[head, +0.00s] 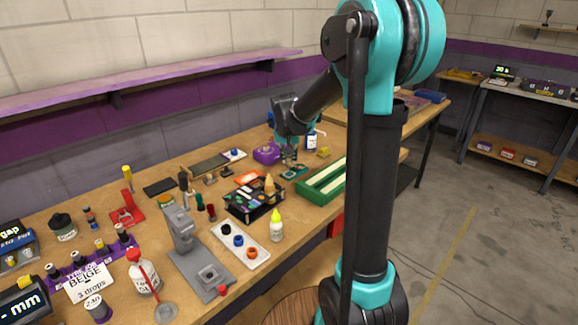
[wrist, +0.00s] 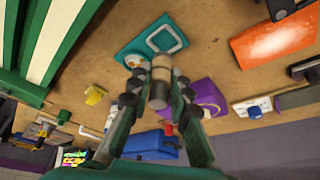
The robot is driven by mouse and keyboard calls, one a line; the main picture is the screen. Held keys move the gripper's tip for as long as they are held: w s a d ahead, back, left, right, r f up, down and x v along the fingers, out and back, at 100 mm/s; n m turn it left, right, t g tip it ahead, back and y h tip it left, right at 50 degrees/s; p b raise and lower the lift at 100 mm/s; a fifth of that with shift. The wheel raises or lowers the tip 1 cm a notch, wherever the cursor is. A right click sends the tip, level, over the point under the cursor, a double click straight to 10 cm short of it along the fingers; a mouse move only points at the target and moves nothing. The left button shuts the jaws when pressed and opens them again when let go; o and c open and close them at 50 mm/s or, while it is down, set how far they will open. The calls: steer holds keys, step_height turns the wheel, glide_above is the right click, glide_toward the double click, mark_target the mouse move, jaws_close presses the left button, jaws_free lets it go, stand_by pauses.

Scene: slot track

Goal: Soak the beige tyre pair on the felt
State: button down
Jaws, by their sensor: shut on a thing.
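My gripper (wrist: 160,85) is shut on a small cylinder (wrist: 161,66), pale and tan with a darker grey band. I cannot tell whether it is a bottle. It is over or near a teal pad (wrist: 150,38) with a white square outline and a greyish round patch; the gap cannot be judged. In the head view the teal pad (head: 294,172) lies below my gripper (head: 291,150), and the held cylinder is not clear. A card (head: 88,283) reads "BEIGE 3 drops". I cannot make out the beige tyre pair or tell which surface is the felt.
A green box with white strips (head: 323,180) stands to the right of the pad. A purple object (head: 266,153) and an orange pad (head: 249,178) are close by. A black tray (head: 240,212), a yellow-capped bottle (head: 277,228) and a white tray (head: 262,263) stand nearer.

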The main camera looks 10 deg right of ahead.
mark_target(289, 161)
steer(key=shift+f, duration=1.75)
steer(key=shift+f, duration=0.15)
steer(key=c, duration=1.4)
jaws_free()
steer(key=v, duration=1.2)
steer(key=shift+s, duration=0.1)
